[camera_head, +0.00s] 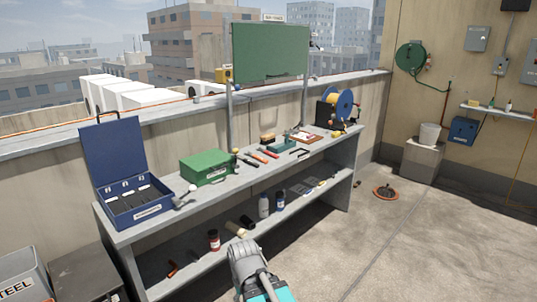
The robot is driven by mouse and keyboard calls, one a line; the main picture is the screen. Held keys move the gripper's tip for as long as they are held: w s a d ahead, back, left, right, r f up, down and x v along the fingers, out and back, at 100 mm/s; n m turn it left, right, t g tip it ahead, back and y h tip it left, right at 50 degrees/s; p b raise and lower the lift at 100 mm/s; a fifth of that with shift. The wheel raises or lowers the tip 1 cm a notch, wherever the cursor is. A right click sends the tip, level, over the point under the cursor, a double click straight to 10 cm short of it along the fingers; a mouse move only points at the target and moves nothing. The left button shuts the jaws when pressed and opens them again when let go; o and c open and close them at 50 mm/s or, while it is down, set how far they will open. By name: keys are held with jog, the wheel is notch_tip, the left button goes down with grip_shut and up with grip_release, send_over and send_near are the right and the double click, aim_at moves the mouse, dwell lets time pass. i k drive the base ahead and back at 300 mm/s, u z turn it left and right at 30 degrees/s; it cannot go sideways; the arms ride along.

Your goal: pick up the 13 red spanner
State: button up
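Several slim hand tools lie on the top of the grey workbench (225,192). Two show red: a red-handled tool (254,161) in front of the green box and another red tool (270,154) just behind it. They are too small for me to read a size or to tell which is the 13 red spanner. Part of my arm, grey and teal, shows at the bottom middle, in front of the bench and apart from the tools. I see no gripper fingers.
An open blue toolbox (137,212) and a green box (207,166) stand on the bench top. A cable reel (343,104) stands at its far end. Bottles (264,205) and a red can (214,240) stand on the lower shelf. The floor on the right is mostly clear.

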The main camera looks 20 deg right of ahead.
aim_at(270, 153)
jog(key=u, duration=0.1)
jog(key=i, duration=1)
jog(key=z, duration=0.1)
